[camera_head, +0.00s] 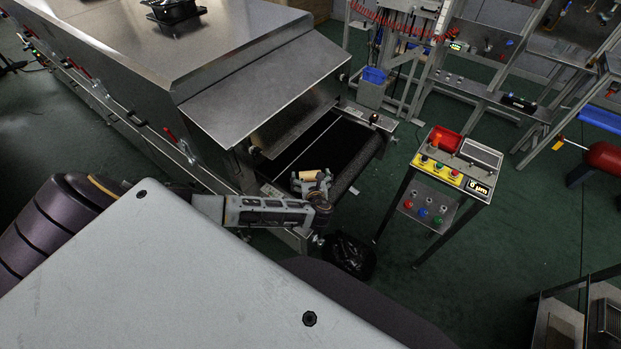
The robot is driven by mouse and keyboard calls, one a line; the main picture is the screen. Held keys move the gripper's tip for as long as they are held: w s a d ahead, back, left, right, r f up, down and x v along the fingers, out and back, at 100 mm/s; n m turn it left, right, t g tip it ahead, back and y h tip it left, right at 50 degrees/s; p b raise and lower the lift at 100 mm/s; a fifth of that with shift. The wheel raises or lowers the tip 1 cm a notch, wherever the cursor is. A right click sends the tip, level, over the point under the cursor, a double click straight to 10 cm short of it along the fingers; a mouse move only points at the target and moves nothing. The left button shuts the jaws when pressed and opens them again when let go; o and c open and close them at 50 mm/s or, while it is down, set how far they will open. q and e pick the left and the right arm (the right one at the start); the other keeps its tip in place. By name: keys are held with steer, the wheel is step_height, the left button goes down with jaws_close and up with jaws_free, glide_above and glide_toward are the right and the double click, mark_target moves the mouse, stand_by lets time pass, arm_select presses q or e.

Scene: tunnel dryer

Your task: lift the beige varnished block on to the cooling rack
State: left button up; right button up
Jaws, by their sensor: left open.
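The beige block (310,175) is small in the camera_head view, near the end of the dark conveyor belt at the tunnel dryer's mouth. My left gripper (314,184) is open and right at the block, partly covering it from the near side. Whether the fingers touch the block is too small to tell. My right gripper is not in view. A metal frame with shelves (548,322) at the bottom right corner, cut off by the picture edge, may be the cooling rack.
The steel tunnel dryer (240,60) fills the upper left, its sloped hood over the belt (352,150). A control stand (450,165) with buttons stands right of the belt. A black bin (350,257) sits below the belt end.

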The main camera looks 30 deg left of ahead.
mark_target(311, 177)
arm_select(q)
steer(key=c, duration=1.2)
steer(key=shift+r, duration=5)
